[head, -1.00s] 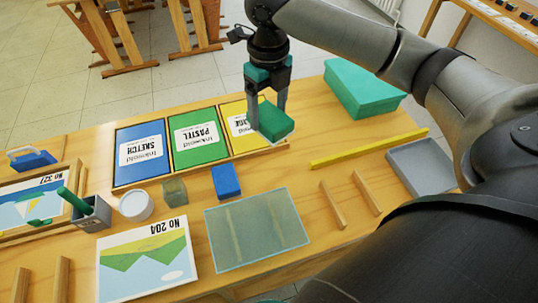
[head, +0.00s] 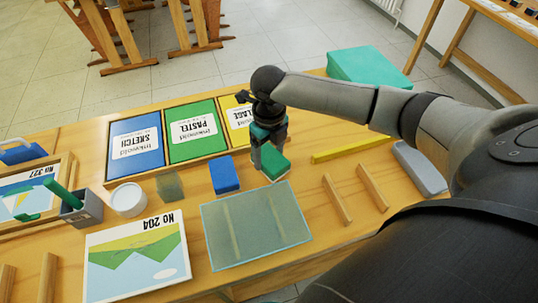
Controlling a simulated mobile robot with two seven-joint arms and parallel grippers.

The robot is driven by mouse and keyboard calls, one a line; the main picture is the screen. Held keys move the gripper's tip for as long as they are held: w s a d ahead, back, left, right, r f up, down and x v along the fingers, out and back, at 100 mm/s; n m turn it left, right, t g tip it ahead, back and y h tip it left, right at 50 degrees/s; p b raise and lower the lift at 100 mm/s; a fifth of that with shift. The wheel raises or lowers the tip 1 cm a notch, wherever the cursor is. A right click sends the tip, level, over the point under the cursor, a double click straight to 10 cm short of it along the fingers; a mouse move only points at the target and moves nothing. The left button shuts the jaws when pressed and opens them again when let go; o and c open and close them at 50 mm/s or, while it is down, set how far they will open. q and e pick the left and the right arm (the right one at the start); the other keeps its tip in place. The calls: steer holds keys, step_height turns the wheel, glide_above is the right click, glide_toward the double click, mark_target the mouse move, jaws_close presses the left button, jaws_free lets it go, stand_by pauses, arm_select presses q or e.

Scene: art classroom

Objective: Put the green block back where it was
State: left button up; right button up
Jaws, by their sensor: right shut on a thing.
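The green block (head: 274,163) is between the fingers of my right gripper (head: 268,155), which is shut on it. It is at or just above the table, behind the top right corner of the clear sheet (head: 256,225) and right of the blue block (head: 224,175). I cannot tell whether it touches the table. My left gripper is not in view.
The tray with blue, green and yellow pads (head: 193,134) lies behind. A yellow bar (head: 349,149), two wooden strips (head: 371,187) and a grey tray (head: 419,169) are to the right.

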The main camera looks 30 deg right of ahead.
mark_target(269, 156)
steer(key=shift+f, duration=0.25)
steer(key=o, duration=1.2)
step_height(269, 156, up, 12)
steer(key=p, duration=0.3)
steer(key=shift+r, duration=0.1)
